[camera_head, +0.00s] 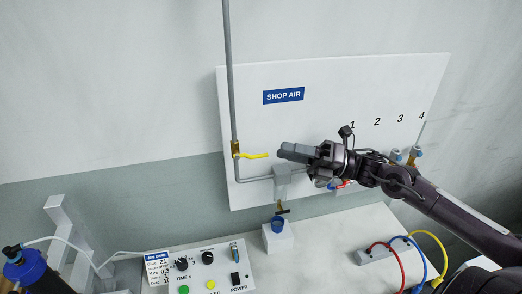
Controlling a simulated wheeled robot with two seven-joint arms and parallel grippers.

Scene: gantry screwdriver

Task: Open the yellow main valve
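The yellow main valve has a yellow lever (254,156) that sticks out sideways to the right, across the upright grey pipe (229,75). Its brass body (235,148) sits on that pipe at the left edge of the white panel. My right gripper (284,151) is in front of the panel, its fingers pointing left at the lever. In the picture a small gap separates the fingertips from the lever's end. The fingers overlap from this side, so their opening is hidden. Nothing shows held in them. My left gripper is out of view.
The white panel (335,90) carries a SHOP AIR sign (284,96) and numbered outlets, partly behind my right arm. A blue tool (28,272) stands at lower left.

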